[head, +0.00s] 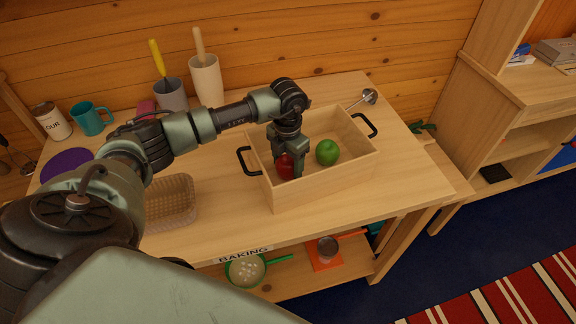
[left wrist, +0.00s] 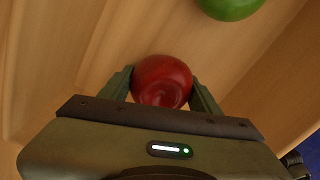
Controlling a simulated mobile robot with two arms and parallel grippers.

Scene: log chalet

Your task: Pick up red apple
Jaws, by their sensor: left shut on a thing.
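The red apple (head: 284,166) is inside the light wooden crate (head: 325,182), near its left side. It also shows in the left wrist view (left wrist: 162,80), between the two fingers. My left gripper (head: 289,170) reaches down into the crate and is shut on the red apple, one finger on each side. Whether the apple touches the crate floor I cannot tell. My right gripper is not in view.
A green apple (head: 327,152) lies in the crate to the right of the red one. The crate has black handles (head: 364,125). A woven basket (head: 170,203) stands left of it. Two utensil cups (head: 206,80) stand behind. The tabletop (head: 420,185) right of the crate is clear.

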